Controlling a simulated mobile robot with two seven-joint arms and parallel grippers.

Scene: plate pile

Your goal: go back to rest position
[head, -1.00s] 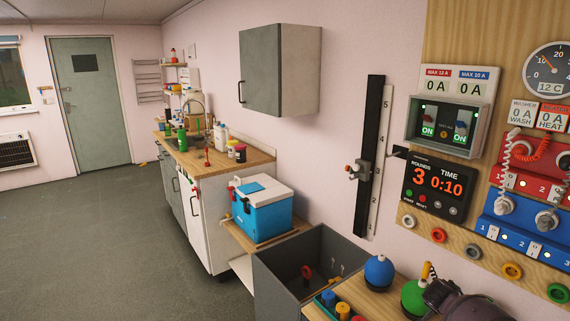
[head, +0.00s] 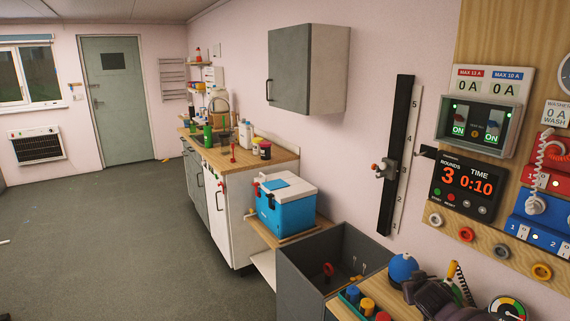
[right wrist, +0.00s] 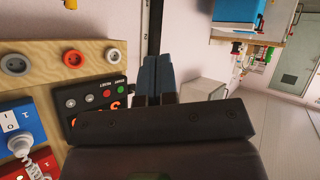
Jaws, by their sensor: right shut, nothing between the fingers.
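My right gripper (right wrist: 157,72) shows in the right wrist view with its two dark fingers pressed together and nothing between them. The timer panel and the wooden board lie beyond it to the left in that view. In the head view a dark part of my right arm shows at the lower right, over the wooden worktop (head: 377,300) and partly in front of a blue-topped ball-shaped thing (head: 402,267). My left gripper is in neither view.
A wooden wall board (head: 453,232) holds a timer (head: 466,188), switches and sockets at the right. A grey open bin (head: 300,270), a blue cool box (head: 286,205) and a counter (head: 235,158) line the wall.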

